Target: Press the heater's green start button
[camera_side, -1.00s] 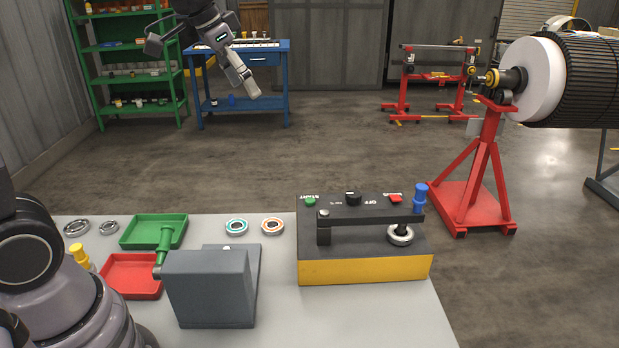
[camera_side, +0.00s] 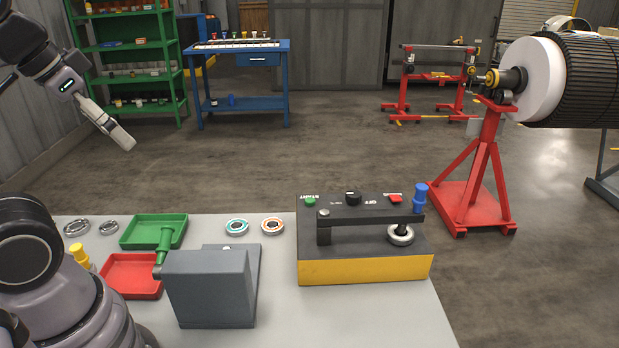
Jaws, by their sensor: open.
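The heater (camera_side: 365,268) is a black box with a yellow base at the right of the table. Its green start button (camera_side: 310,201) is at the top left of its panel, beside the START lettering, with nothing covering it. A black knob (camera_side: 353,198) and a red button (camera_side: 396,198) are on the same panel. A bar with a blue handle (camera_side: 420,193) crosses the front, and a metal bearing ring (camera_side: 400,236) sits around its lower right part. My gripper (camera_side: 122,139) is at the upper left, open and empty, high up and well away from the heater.
On the grey table (camera_side: 280,315) are a green tray (camera_side: 130,240), a red tray (camera_side: 118,292), a grey block fixture (camera_side: 210,290) with a green peg, two coloured rings (camera_side: 272,226) and metal rings (camera_side: 77,228). A red rotor stand (camera_side: 480,185) is beyond, at right.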

